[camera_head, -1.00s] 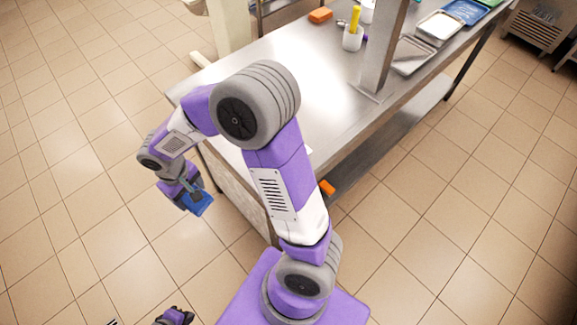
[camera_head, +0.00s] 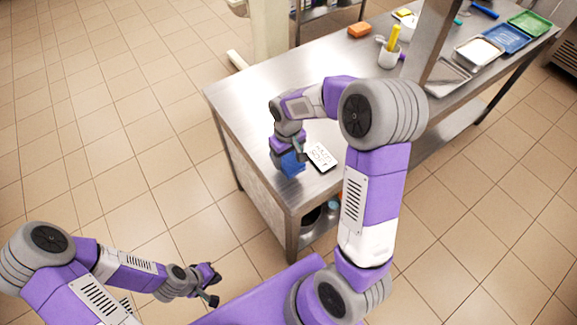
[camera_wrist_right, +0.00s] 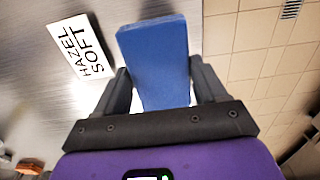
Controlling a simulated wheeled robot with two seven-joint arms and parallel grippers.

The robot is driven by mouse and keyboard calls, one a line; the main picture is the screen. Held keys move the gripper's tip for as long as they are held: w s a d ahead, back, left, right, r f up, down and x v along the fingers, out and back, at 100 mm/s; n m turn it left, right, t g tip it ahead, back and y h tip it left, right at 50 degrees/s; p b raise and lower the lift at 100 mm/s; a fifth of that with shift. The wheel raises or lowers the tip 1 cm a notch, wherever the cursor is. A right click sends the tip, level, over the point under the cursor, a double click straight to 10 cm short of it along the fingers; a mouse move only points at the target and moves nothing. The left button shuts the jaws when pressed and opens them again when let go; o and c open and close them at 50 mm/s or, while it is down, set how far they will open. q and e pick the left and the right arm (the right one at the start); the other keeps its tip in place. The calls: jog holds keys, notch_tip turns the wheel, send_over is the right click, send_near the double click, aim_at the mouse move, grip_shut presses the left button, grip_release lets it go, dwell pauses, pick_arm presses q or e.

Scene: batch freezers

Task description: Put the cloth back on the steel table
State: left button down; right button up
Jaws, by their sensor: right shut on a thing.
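The blue cloth (camera_head: 292,166), a folded-looking block, is held by my right gripper (camera_head: 288,153) near the left end of the steel table (camera_head: 265,88). In the right wrist view the cloth (camera_wrist_right: 155,62) sits between the two fingers of the right gripper (camera_wrist_right: 163,85), with table surface to its left and floor tiles to its right. I cannot tell whether the cloth touches the table. My left gripper (camera_head: 212,286) is over the floor, its fingers apart and empty.
A white card reading "HAZEL SOFT" (camera_head: 321,157) lies on the table beside the cloth; it also shows in the right wrist view (camera_wrist_right: 81,47). A steel post (camera_head: 436,40) rises from the table.

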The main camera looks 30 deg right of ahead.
aim_at(288, 165)
notch_tip(288, 165, down, 5)
jog(key=shift+r+b, duration=0.1)
jog(key=shift+b, duration=0.2)
jog(key=shift+f, duration=0.45)
jog(key=shift+f, duration=0.1)
jog(key=o, duration=1.1)
